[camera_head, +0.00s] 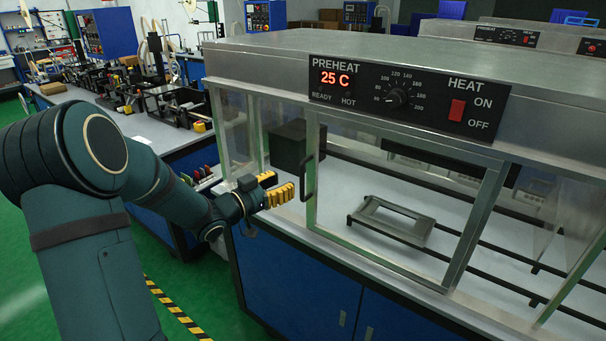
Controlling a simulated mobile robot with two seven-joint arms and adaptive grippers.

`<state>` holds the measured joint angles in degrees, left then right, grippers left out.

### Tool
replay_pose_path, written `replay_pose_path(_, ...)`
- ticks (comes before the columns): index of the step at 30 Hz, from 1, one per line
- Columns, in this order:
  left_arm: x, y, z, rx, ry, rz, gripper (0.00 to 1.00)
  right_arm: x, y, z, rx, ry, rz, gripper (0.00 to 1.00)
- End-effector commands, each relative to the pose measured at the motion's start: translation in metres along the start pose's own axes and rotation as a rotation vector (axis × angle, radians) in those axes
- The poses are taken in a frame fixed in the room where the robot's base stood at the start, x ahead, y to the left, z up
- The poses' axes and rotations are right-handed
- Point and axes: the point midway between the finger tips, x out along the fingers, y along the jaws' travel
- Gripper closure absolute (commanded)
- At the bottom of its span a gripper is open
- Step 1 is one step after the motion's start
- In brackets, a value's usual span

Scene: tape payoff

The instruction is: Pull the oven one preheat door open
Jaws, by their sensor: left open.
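The oven one preheat door (378,259) is a metal-framed glass panel on the front of the oven, below the control panel. It looks shut and flush with the oven front. Its dark vertical handle (308,178) is on the door's left edge. My left gripper (281,194), with yellow fingertips, is just left of the handle, in front of the glass. It is open and empty, and a small gap shows between it and the handle. My right gripper is out of view.
The control panel (400,96) reads PREHEAT 25 C, with a dial and a red heat switch. Behind the glass, a dark grey frame (394,220) rests on rails. A workbench (150,128) with equipment stands at the left. Green floor lies below my arm.

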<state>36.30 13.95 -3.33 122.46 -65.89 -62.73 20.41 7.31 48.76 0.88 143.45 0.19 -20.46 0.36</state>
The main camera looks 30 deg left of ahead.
Motion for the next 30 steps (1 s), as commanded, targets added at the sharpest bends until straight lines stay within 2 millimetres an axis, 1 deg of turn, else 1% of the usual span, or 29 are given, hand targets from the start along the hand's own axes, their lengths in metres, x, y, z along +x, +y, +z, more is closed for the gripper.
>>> replay_pose_path(1, 0.011, 0.000, 0.001, -0.001, 0.000, 0.002, 0.57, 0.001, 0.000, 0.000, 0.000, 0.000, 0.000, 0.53)
replay_pose_path(6, 0.043, 0.001, 0.001, 0.001, 0.000, 0.002, 0.57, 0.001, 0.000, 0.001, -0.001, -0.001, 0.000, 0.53)
replay_pose_path(12, 0.067, 0.000, 0.001, 0.001, -0.001, 0.001, 0.57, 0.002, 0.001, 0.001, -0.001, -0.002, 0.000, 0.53)
replay_pose_path(16, 0.073, 0.000, 0.000, 0.000, 0.000, -0.001, 0.57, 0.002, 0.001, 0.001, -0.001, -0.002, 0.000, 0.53)
replay_pose_path(25, 0.075, 0.000, 0.000, 0.000, -0.001, -0.002, 0.57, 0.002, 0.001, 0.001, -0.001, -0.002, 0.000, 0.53)
replay_pose_path(26, 0.075, 0.000, 0.000, 0.000, 0.000, -0.002, 0.61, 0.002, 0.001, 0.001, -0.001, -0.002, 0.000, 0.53)
replay_pose_path(27, 0.075, 0.000, 0.000, 0.000, -0.001, -0.002, 0.75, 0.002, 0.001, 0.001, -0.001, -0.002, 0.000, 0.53)
replay_pose_path(29, 0.075, 0.000, 0.000, 0.000, -0.001, -0.002, 0.96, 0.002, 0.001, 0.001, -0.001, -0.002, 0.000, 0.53)
replay_pose_path(30, 0.075, 0.000, 0.000, 0.000, -0.001, -0.002, 1.00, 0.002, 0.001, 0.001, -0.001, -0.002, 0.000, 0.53)
